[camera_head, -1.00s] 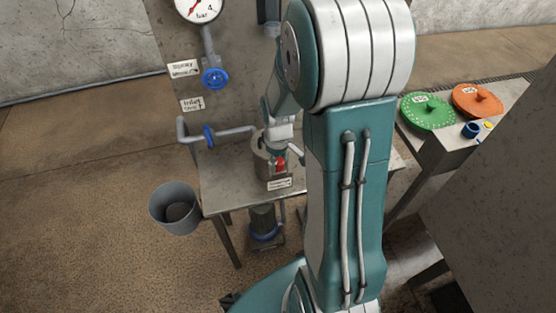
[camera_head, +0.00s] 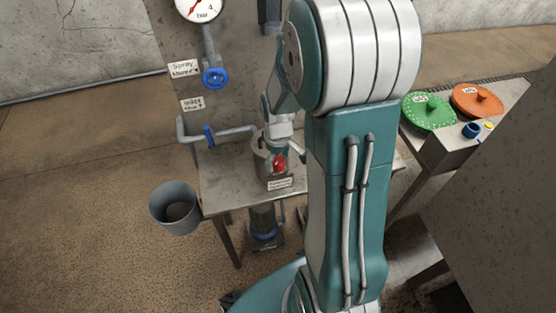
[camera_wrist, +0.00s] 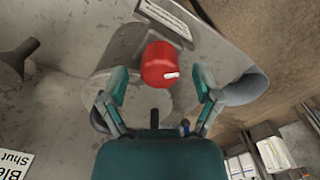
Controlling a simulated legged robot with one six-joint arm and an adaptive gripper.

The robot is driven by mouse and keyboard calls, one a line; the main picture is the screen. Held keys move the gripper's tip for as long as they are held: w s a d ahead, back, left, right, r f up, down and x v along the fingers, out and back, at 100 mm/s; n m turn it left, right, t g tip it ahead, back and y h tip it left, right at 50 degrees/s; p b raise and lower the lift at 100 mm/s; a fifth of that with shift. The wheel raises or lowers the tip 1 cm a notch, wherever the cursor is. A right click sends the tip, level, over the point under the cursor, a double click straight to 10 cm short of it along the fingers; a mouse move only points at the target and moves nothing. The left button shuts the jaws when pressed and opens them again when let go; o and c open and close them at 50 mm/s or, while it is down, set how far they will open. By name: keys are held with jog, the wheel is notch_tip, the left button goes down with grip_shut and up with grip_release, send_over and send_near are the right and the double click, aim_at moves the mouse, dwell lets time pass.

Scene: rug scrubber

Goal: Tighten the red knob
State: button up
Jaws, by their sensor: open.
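The red knob (camera_wrist: 160,64) shows in the wrist view as a round red cap with a small white mark. It sits on a grey cylindrical housing. My gripper (camera_wrist: 160,84) is open, with one finger on each side of the knob and visible gaps between. In the head view the red knob (camera_head: 279,164) shows on the grey housing (camera_head: 261,160) on the metal bench (camera_head: 228,191), with a label plate (camera_head: 280,184) below it. My gripper (camera_head: 278,145) is just above it, partly hidden by my arm.
A blue valve wheel (camera_head: 209,136) on a pipe and another blue wheel (camera_head: 215,77) under a gauge (camera_head: 200,8) stand left of my arm. A grey bucket (camera_head: 174,208) is at the bench's left. Green (camera_head: 429,111) and orange (camera_head: 477,100) discs lie on a side table.

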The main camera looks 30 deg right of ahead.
notch_tip(320, 180, up, 11)
dwell(0.3)
jog(key=shift+r, duration=0.1)
notch_tip(320, 180, up, 9)
send_over(278, 160)
dwell(0.6)
jog(key=s+a+r+m+t, duration=0.2)
jog(key=s+a+t, duration=0.3)
jog(key=s+a, duration=0.6)
jog(key=shift+s+m+t, duration=0.3)
jog(key=shift+s+m, duration=0.55)
jog(key=shift+m, duration=0.05)
dwell(0.5)
